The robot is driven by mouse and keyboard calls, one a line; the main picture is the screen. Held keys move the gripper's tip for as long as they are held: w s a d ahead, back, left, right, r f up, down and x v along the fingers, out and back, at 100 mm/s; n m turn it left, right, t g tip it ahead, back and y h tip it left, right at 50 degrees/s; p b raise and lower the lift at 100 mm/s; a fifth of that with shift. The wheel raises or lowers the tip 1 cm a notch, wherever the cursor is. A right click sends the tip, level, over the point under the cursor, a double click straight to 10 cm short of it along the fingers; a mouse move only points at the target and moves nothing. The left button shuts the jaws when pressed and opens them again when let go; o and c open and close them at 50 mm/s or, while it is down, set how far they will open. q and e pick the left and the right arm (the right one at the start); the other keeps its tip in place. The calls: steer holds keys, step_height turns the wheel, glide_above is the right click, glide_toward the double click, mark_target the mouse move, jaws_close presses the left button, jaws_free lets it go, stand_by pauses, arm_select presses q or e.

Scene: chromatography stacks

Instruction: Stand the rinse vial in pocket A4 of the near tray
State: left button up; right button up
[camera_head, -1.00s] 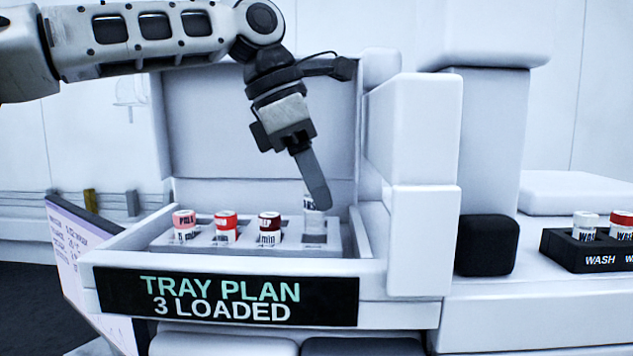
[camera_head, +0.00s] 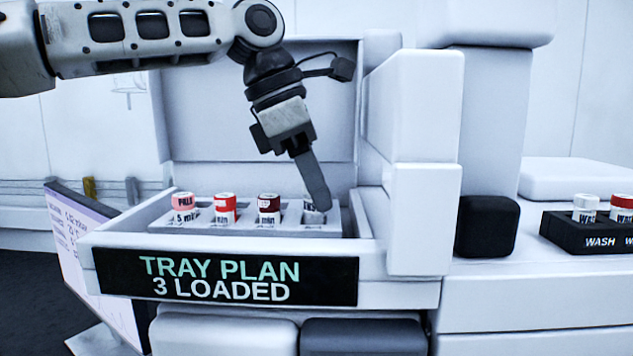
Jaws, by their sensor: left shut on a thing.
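The near tray (camera_head: 250,226) is a pale rack inside an open white drawer. Three vials stand in its row: a pink-capped one (camera_head: 184,207), a red-capped one (camera_head: 225,208) and a dark-red-capped one (camera_head: 268,208). My left gripper (camera_head: 316,198) points down at the right end of the row, shut on the pale rinse vial (camera_head: 313,216). That vial is upright at the rightmost place, about level with the other vials. The finger hides its upper part. I cannot see whether its base touches the pocket floor. My right gripper is not in view.
The drawer front carries a display (camera_head: 225,277) reading "TRAY PLAN 3 LOADED". White housing blocks (camera_head: 425,150) rise close to the right of the gripper. A black wash rack (camera_head: 590,236) with pale- and red-capped vials stands far right. A black block (camera_head: 487,226) sits between.

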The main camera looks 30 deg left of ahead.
arm_select(q)
steer(key=shift+f, duration=0.1)
steer(key=shift+f, duration=0.55)
steer(key=o, duration=1.5)
steer(key=shift+c, duration=0.2)
steer(key=shift+r+p, duration=0.4)
steer(key=shift+r, duration=3.1)
